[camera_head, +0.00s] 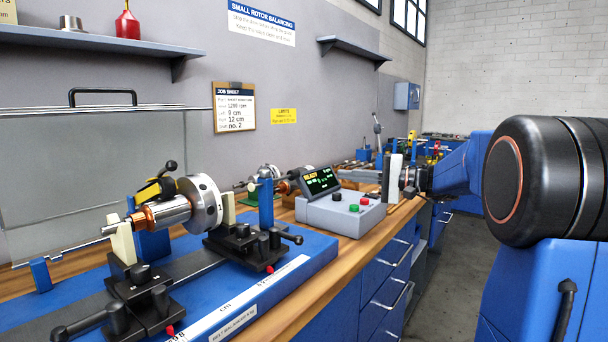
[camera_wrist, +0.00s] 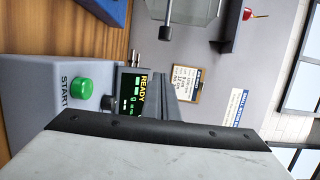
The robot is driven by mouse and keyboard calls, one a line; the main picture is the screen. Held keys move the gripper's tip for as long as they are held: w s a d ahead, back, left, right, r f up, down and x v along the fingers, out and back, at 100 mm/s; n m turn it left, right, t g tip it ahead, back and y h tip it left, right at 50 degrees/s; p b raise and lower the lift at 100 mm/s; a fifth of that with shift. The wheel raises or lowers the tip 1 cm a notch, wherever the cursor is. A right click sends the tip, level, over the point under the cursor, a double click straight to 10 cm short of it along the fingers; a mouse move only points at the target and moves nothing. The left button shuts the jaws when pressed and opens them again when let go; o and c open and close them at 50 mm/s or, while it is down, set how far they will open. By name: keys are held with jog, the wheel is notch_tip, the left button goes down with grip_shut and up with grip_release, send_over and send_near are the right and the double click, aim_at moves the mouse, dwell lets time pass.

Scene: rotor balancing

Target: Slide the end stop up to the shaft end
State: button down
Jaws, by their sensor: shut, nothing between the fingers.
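The rotor (camera_head: 200,205) is a silver disc on a stepped shaft with a copper-coloured section. It lies across two pale supports on a blue balancing bed (camera_head: 315,255). Its left shaft end (camera_head: 106,230) sticks out past the left support. A blue upright post (camera_head: 265,203) stands just right of the rotor by a black clamp carriage (camera_head: 240,245); it may be the end stop, but I cannot be sure. My gripper (camera_head: 350,176) is shut and empty, behind and above the control box, well to the right of the rotor. A pale slab with a black edge fills the lower wrist view.
The grey control box (camera_head: 340,212) has a screen reading READY and a green START button (camera_wrist: 82,87). A clear guard with a black handle (camera_head: 102,97) stands behind the rotor's left side. Black clamp levers (camera_head: 285,238) stick out at the front. More equipment crowds the bench behind.

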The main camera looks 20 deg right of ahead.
aim_at(295, 178)
jog(key=w+a, duration=0.4)
jog(key=a, duration=0.6)
jog(key=shift+a, duration=0.4)
jog(key=shift+w+r, duration=0.1)
jog(key=s+a, duration=0.2)
jog(key=a, duration=0.1)
jog(key=s+a, duration=0.2)
jog(key=shift+a, duration=0.15)
jog(key=shift+w, duration=0.1)
